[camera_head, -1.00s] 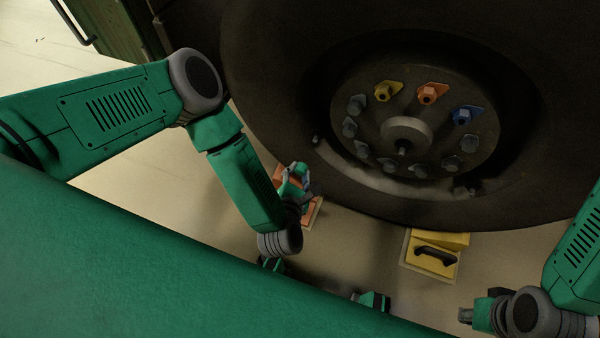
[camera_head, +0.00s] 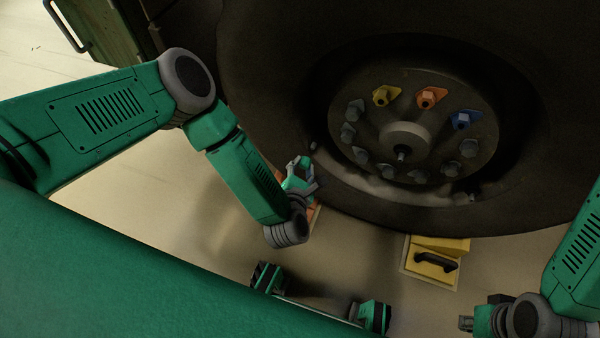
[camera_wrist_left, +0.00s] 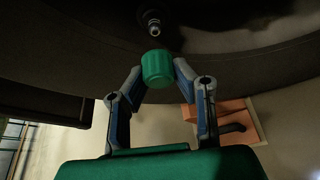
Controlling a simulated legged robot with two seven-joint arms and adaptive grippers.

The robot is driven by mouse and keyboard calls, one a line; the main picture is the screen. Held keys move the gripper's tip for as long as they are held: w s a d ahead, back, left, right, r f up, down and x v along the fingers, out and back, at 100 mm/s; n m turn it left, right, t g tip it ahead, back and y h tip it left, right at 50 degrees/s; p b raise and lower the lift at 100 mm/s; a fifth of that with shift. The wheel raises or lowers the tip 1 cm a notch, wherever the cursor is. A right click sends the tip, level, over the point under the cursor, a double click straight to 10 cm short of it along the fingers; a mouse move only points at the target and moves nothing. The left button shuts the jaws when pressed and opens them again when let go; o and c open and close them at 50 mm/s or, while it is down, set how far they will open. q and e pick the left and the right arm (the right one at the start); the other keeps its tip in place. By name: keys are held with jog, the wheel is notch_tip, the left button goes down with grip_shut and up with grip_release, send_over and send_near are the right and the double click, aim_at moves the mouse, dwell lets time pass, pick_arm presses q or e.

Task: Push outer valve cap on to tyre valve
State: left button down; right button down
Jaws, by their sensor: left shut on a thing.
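My left gripper (camera_head: 299,172) is shut on a green cylindrical cap (camera_wrist_left: 157,67), which sits between its fingertips in the left wrist view. The tyre valve (camera_wrist_left: 152,22) is a small metal stem on the wheel, just beyond the cap, with a visible gap between them. In the head view the valve (camera_head: 313,145) shows as a small light stub at the lower left of the wheel rim, up and right of the cap. My right gripper (camera_head: 467,323) is at the lower right, far from the valve; its finger opening is not clear.
The large dark tyre (camera_head: 260,110) fills the upper middle. Its hub carries grey nuts and yellow, orange and blue pointers (camera_head: 428,97). A yellow case (camera_head: 437,260) with a dark handle stands on the floor. An orange case (camera_wrist_left: 243,125) lies below the left gripper.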

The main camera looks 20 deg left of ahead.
pick_arm(q)
jog(key=shift+w+d+b, duration=0.25)
jog(key=shift+w+b, duration=0.1)
jog(key=shift+w, duration=0.6)
jog(key=shift+a+r, duration=0.15)
jog(key=shift+a, duration=0.05)
jog(key=shift+d, duration=0.1)
jog(key=shift+w+b, duration=0.6)
jog(key=shift+w, duration=1)
dwell(0.7)
jog(key=c, duration=1.3)
grip_release()
jog(key=shift+o, duration=0.6)
